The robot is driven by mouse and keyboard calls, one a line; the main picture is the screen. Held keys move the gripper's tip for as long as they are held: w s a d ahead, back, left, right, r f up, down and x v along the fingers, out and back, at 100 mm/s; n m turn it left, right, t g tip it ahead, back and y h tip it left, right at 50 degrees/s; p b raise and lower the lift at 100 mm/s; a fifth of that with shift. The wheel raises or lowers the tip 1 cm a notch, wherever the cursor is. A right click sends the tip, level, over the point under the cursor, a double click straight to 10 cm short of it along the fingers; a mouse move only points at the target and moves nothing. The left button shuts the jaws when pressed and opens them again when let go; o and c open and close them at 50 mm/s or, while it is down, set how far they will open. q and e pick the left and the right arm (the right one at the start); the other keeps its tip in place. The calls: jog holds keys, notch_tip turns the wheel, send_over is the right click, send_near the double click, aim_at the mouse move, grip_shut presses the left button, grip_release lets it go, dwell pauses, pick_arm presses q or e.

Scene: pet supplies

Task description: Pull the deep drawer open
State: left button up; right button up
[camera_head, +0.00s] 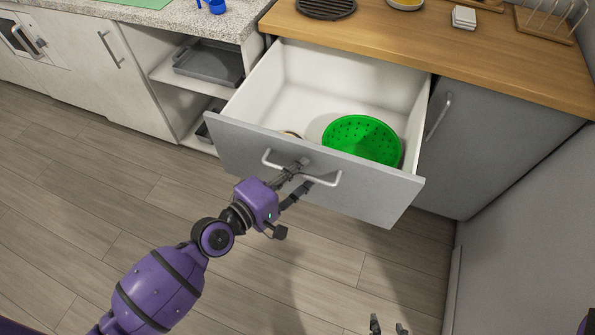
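The deep drawer (300,178) has a grey front and white inner walls, and it stands far out from the wooden-topped counter. Its light bar handle (322,181) runs across the front. My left gripper (305,174) is at the handle. Its dark fingers are visibly apart, one above and one below the bar; contact with the bar is hard to tell. My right gripper (389,327) shows only its fingertips at the bottom edge, apart and empty, well away from the drawer.
A green colander (360,138) lies in the drawer, with another rounded item partly hidden by the front. A grey cabinet door (477,150) stands to the right. Open shelves with grey trays (209,64) are to the left. The wooden floor (330,260) in front is clear.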

pick_arm(q)
jog(key=shift+s, duration=0.1)
jog(key=v, duration=1.1)
jog(key=shift+s+a, duration=0.25)
jog(key=shift+a, duration=0.05)
jog(key=shift+r, duration=0.1)
jog(key=s+a+f+m+g+y+p, duration=0.1)
jog(key=s+a+f+m+y+p, duration=0.3)
jog(key=s, duration=0.6)
jog(key=s+a+f+m+g+y+p, duration=0.2)
jog(key=s+a+f+m+y+p, duration=0.2)
jog(key=s, duration=0.5)
notch_tip(320, 180, down, 4)
jog(key=a+m+y, duration=0.1)
jog(key=m+y, duration=0.1)
jog(key=m, duration=0.1)
jog(key=shift+s+a, duration=0.3)
jog(key=shift+s, duration=0.05)
pick_arm(e)
notch_tip(320, 180, up, 8)
jog(key=w, duration=0.2)
jog(key=shift+w+a+r+t, duration=0.25)
jog(key=shift+w+a+t, duration=0.15)
jog(key=shift+a, duration=0.05)
